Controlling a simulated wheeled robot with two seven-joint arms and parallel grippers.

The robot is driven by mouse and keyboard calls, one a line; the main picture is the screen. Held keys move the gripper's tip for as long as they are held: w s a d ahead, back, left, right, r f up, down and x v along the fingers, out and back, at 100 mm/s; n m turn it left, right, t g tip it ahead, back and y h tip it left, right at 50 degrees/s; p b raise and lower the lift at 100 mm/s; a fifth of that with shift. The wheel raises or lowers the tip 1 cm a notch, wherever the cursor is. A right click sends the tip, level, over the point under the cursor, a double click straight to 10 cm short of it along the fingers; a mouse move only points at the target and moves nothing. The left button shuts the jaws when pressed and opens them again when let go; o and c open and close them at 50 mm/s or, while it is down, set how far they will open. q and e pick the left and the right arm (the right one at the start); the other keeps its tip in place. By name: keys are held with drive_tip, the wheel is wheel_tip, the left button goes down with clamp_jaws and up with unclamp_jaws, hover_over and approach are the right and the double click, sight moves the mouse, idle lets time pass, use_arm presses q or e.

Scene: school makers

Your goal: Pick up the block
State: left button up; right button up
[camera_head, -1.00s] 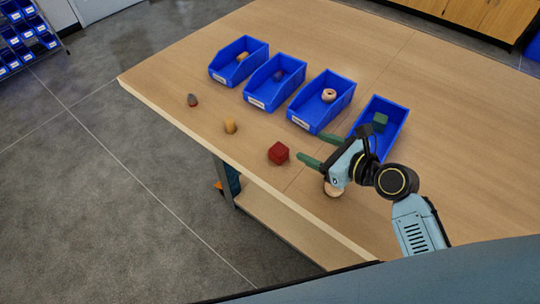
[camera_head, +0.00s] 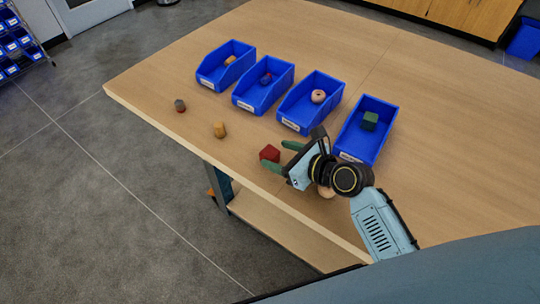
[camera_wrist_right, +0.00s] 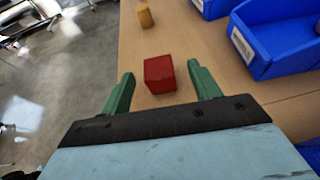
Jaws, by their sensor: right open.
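A red block (camera_head: 269,154) lies on the wooden table near its front edge. In the right wrist view the red block (camera_wrist_right: 159,74) sits between and just ahead of the two green fingers. My right gripper (camera_head: 278,157) is open, with a finger on either side of the near part of the block; I cannot tell whether either touches it. The same gripper (camera_wrist_right: 160,88) shows empty in the wrist view. A dark green block (camera_head: 370,121) lies in the rightmost blue bin (camera_head: 382,149). My left gripper is not in view.
Three more blue bins (camera_head: 208,77) stand in a row behind, holding small objects. A round tan piece (camera_head: 326,193) is partly hidden by my right arm.

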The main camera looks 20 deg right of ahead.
sight(272, 153)
drive_tip(key=x, duration=0.3)
drive_tip(key=shift+w+a+f, duration=0.1)
drive_tip(key=shift+a+f, duration=0.05)
drive_tip(key=shift+a, duration=0.05)
drive_tip(key=shift+c, duration=0.3)
drive_tip(key=c, duration=1)
